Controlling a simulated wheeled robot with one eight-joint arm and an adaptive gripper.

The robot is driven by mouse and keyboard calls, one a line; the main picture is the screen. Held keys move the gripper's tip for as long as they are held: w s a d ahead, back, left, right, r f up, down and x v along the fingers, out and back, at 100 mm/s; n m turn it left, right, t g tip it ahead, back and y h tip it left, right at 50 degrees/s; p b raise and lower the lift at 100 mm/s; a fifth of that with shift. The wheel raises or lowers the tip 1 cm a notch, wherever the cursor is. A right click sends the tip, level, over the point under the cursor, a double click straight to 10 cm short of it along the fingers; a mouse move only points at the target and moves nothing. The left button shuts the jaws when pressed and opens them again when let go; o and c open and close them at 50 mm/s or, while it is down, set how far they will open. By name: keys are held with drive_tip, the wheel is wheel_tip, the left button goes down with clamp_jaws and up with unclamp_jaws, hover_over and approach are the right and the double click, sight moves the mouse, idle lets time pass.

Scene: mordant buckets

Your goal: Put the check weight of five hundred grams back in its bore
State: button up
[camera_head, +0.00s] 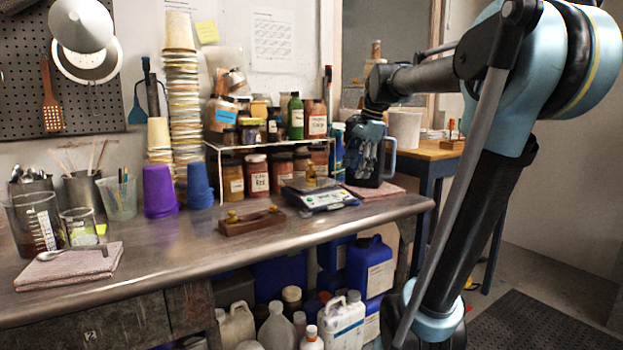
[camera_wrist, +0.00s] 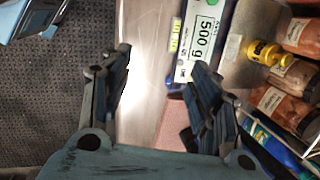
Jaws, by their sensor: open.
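The brass check weight (camera_head: 311,173) stands on the pan of a digital scale (camera_head: 322,200) on the steel bench. In the wrist view the yellow weight (camera_wrist: 265,52) lies to the right of the scale's display (camera_wrist: 196,38), which reads 500 g. A wooden weight block (camera_head: 252,222) sits left of the scale, with small brass knobs showing at both ends; its bores are too small to make out. My gripper (camera_head: 370,172) is to the right of the scale, above the bench's right end. In the wrist view my gripper (camera_wrist: 160,62) is open, with nothing between its fingers.
A wire shelf of jars (camera_head: 268,147) stands behind the scale. A folded pink cloth (camera_head: 375,192) lies below my gripper. Purple cups (camera_head: 159,191) and stacked tubs (camera_head: 184,110) stand to the left.

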drive_tip(key=w+a+r+m+y, duration=0.1)
drive_tip(key=w+a+r+m, duration=0.3)
drive_tip(key=w+r, duration=0.3)
drive_tip(key=w+a+r+m+y, duration=0.1)
drive_tip(key=w+a+r+m, duration=0.3)
drive_tip(key=w, duration=0.4)
approach(311, 166)
wheel_tip(311, 166, down, 5)
drive_tip(key=w+a, duration=0.2)
drive_tip(key=shift+g, duration=0.4)
drive_tip(key=shift+w+x, duration=0.15)
drive_tip(key=shift+x, duration=1.05)
drive_tip(key=shift+w+x, duration=0.1)
drive_tip(key=shift+x, duration=1.1)
drive_tip(key=shift+a, duration=0.1)
clamp_jaws()
